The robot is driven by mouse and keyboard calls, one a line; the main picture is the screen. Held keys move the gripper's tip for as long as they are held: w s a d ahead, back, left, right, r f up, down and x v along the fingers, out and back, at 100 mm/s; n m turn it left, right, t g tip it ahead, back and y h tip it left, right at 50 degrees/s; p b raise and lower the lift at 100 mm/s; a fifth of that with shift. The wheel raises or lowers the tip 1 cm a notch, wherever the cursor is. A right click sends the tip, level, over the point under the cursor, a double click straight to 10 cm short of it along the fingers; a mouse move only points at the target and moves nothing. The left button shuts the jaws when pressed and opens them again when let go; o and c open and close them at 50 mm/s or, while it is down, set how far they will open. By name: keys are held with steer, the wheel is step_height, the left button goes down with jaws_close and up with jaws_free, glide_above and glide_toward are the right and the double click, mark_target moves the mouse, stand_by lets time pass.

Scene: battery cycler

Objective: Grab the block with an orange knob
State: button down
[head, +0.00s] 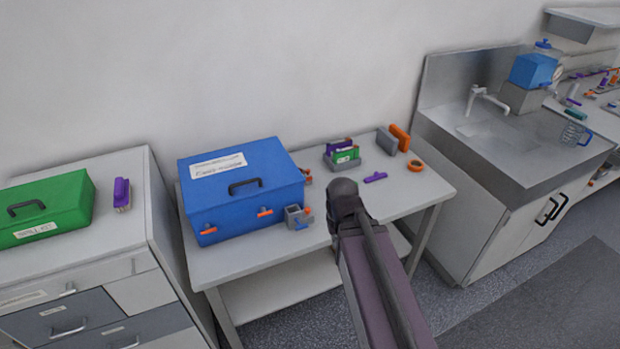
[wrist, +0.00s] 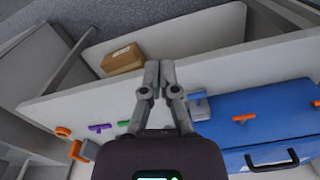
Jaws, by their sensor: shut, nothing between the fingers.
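In the head view my arm hides the gripper.
The blue toolbox (head: 240,195) has orange latches. Right of it on the table (head: 428,190) are a grey holder (head: 345,163), a purple piece (head: 375,177), an orange ring (head: 416,166) and an orange block (head: 400,138). A cardboard box (wrist: 122,59) is on the lower shelf.

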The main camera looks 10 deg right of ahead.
steer(key=c, duration=1.2)
jaws_free()
steer(key=shift+c, duration=0.2)
steer(key=o, duration=0.7)
steer(key=shift+w+f, duration=0.25)
steer(key=shift+w, duration=0.1)
steer(key=shift+o, duration=0.5)
steer(key=w+f+n+t+y+b, duration=0.1)
steer(key=w+f+b, duration=0.1)
steer(key=w, duration=0.3)
steer(key=w+a+f+n+t+y+b, duration=0.1)
steer(key=w+f+y+b, duration=0.1)
steer(key=w+b, duration=0.2)
steer(key=shift+w+a+f+n, duration=0.15)
steer(key=shift+w+f+n, duration=0.15)
steer(key=shift+w+n, duration=0.1)
steer(key=w+d+n+t+y+b, duration=0.1)
steer(key=w+d+t+b, duration=0.1)
steer(key=w, duration=0.6)
steer(key=w+d+f+n+t+y+b, duration=0.1)
steer(key=w+d+t+y+b, duration=0.1)
steer(key=w+b, duration=0.4)
steer(key=w+d+f+n+t+y+b, duration=0.1)
steer(key=w+d+t+b, duration=0.3)
steer(key=w, duration=0.6)
steer(key=shift+n+t, duration=0.4)
steer(key=shift+t, duration=0.3)
steer(key=shift+w, duration=0.1)
